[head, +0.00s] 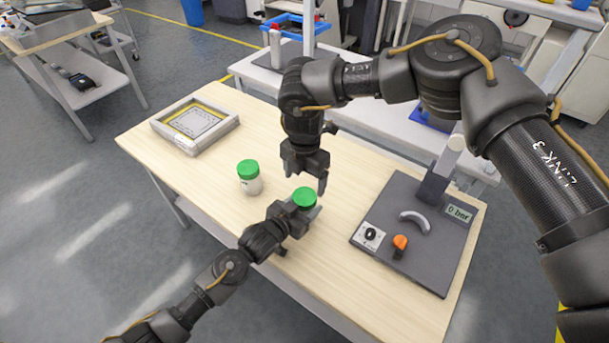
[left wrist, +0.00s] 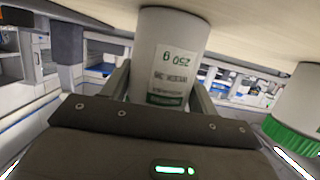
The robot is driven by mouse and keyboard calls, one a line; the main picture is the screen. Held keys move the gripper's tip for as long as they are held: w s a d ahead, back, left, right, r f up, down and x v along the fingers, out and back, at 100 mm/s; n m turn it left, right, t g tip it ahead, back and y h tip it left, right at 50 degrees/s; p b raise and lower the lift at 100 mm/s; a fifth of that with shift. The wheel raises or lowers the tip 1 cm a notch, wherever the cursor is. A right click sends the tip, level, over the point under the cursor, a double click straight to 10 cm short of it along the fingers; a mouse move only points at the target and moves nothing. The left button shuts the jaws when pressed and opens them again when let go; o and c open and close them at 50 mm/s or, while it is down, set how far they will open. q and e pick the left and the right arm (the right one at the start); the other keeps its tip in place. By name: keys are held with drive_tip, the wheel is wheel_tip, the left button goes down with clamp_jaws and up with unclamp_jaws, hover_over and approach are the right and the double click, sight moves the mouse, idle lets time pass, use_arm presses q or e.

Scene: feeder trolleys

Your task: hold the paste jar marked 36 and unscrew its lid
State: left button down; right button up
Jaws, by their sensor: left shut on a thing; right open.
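A white jar with a green lid (head: 304,198) stands on the wooden table. My left gripper (head: 303,211) is shut on its body from the near side. The left wrist view, turned upside down, shows the jar body (left wrist: 172,50) between the two fingers, with a "250 g" label. Its lid is hidden there, and I cannot read a 36. My right gripper (head: 305,180) is open and points down just above and behind the green lid, apart from it as far as I can tell. A second white jar with a green lid (head: 249,175) stands to the left, also in the left wrist view (left wrist: 298,105).
A grey tray with a yellow-edged insert (head: 232,123) lies at the table's (head: 380,313) far left. A dark pressure device (head: 437,277) with an orange knob, a grey handle and a "0 bar" display stands to the right. The table in front of the jars is clear.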

sight(305, 196)
wheel_tip(305, 196, down, 7)
drive_tip(key=shift+r, duration=0.1)
drive_tip(key=shift+c, duration=0.2)
drive_tip(key=c, duration=1)
drive_tip(key=n, duration=0.3)
drive_tip(key=o, duration=1.1)
drive_tip(key=shift+r, duration=0.1)
